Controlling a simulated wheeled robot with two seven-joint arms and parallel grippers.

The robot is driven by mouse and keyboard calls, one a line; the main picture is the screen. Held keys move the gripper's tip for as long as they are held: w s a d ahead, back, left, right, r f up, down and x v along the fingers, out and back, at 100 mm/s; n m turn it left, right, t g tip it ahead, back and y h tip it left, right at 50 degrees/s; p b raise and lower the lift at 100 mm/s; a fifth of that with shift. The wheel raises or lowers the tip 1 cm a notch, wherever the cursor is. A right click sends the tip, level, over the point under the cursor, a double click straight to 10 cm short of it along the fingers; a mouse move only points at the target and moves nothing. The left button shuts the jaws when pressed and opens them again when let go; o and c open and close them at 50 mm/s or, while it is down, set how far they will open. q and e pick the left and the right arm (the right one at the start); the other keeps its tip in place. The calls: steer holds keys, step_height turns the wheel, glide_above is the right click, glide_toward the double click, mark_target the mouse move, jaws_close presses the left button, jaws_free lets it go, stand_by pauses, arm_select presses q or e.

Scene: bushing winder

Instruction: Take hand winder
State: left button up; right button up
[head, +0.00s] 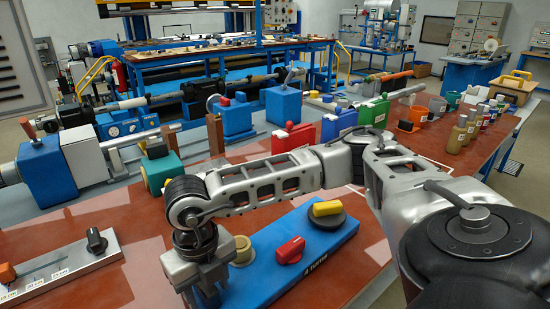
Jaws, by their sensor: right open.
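My right arm reaches in from the right, and my right gripper (207,292) points down at the left end of a blue board (335,262). The gripper's fingers are partly hidden and cut by the lower edge. The board lies on the red-brown table and has lettering on its front edge. On it are a cream spool-like piece (242,251) beside the gripper, a red block-shaped piece (290,251), and a dark round piece with a yellow top (327,214). I cannot tell which of these is the hand winder. My left gripper is out of view.
A grey metal plate (60,275) with black and orange knobs lies at the left. Bare tabletop shows left of the gripper.

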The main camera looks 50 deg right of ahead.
jaws_close()
steer(key=shift+r, duration=0.1)
